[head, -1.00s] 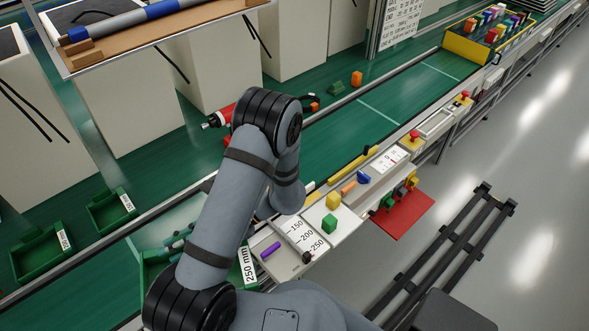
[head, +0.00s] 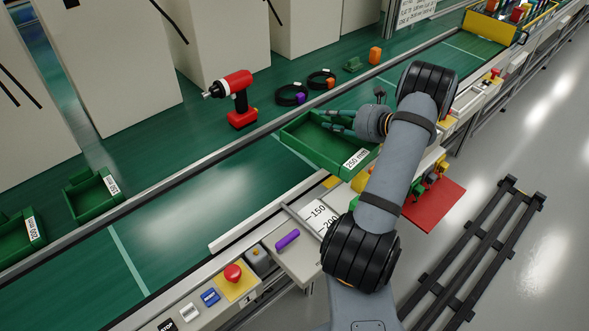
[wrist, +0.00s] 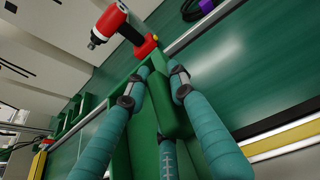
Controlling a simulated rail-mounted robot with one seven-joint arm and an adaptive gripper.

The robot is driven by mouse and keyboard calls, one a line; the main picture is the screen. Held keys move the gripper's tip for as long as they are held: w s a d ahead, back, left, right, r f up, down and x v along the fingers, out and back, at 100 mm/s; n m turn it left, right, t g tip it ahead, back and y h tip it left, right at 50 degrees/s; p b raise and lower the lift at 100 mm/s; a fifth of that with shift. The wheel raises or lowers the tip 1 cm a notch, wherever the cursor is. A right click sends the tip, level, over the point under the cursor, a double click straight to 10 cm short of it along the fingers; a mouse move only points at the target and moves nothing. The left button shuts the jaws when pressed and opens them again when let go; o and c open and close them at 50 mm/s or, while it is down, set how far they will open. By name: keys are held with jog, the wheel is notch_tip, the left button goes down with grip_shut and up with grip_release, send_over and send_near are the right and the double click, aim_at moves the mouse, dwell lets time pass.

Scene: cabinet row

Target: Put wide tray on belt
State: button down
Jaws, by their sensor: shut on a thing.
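The wide tray (head: 306,149) is a green open box with a white "250 mm" label on its front. It is at the middle of the head view, over the green belt (head: 205,205) and close to the belt's far rail. I cannot tell whether its underside touches the belt. My gripper (head: 328,119), with teal fingers, is shut on the tray at its right end. In the wrist view, my gripper's fingers (wrist: 157,85) close around a green wall of the tray (wrist: 172,105). The tray's right end is partly hidden by my gripper and arm.
A red drill (head: 235,97) stands behind the far rail, with black rings (head: 291,94) to its right. Smaller green trays (head: 93,195) sit at left. A near-side ledge holds a red button (head: 232,273) and a purple piece (head: 287,240). The belt left of the tray is clear.

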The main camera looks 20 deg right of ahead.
aim_at(327, 132)
jog(key=w+d+m+h+b, duration=0.1)
jog(key=w+d+b, duration=0.2)
jog(key=w, duration=0.1)
jog(key=w+a+f, duration=0.2)
jog(key=w, duration=0.1)
jog(key=w+a+f+p, duration=0.1)
jog(key=w+a+f, duration=0.1)
jog(key=a, duration=0.1)
jog(key=w+a+f, duration=0.2)
jog(key=w, duration=0.1)
jog(key=shift+w+a+f, duration=0.15)
jog(key=shift+w+f, duration=0.15)
jog(key=shift+f, duration=0.1)
jog(key=shift+f+t, duration=0.3)
jog(key=shift+f, duration=1.6)
jog(key=shift+f, duration=0.15)
jog(key=c, duration=1.6)
grip_release()
jog(key=shift+o, duration=0.6)
jog(key=v, duration=1.2)
jog(key=shift+a, duration=0.1)
